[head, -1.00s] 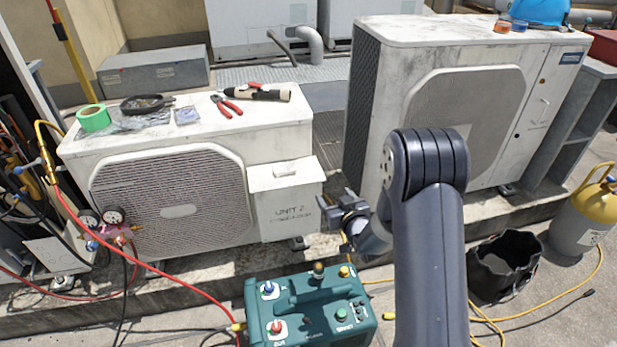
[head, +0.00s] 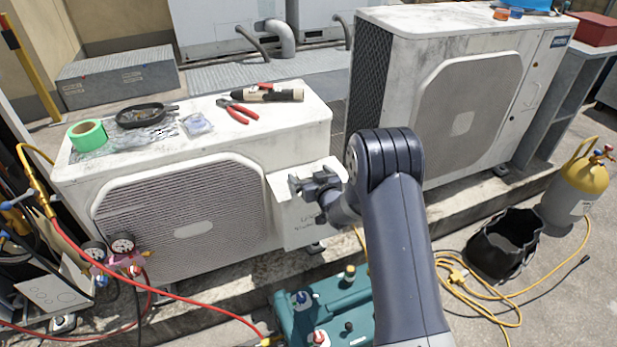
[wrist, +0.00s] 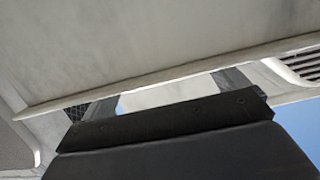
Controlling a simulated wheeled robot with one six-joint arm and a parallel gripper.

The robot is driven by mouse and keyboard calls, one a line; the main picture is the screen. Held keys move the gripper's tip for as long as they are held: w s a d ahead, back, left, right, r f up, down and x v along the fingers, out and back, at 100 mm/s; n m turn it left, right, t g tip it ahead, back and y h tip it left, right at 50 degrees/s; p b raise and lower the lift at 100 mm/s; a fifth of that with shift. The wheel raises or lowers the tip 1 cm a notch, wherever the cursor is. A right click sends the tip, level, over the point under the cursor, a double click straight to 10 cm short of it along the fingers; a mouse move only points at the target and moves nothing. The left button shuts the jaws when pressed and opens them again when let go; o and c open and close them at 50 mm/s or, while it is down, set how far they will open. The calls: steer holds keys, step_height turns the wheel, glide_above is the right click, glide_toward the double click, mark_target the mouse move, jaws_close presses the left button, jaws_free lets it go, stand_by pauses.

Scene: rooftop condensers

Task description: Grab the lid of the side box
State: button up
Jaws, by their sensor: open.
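The white side box (head: 296,232) is fixed to the right end of the left condenser, with lettering on its front. Its pale lid (head: 333,165) is partly hidden behind my gripper (head: 305,183). My gripper is open in front of the box's upper part, close to the lid. In the wrist view the gripper's two dark fingers (wrist: 155,92) stand apart, with a pale strip visible between them. A broad pale panel with a straight edge crosses above and covers the fingertips. I cannot tell whether either finger touches the lid.
The left condenser (head: 180,225) carries green tape (head: 87,135), a dark pan (head: 143,115) and red pliers (head: 238,112). A teal machine (head: 325,312) stands below my arm. A black bucket (head: 503,243), yellow hose and yellow cylinder (head: 575,182) are at right.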

steer(key=shift+c, duration=0.3)
steer(key=c, duration=1.2)
steer(key=shift+o, duration=0.2)
steer(key=shift+r, duration=0.1)
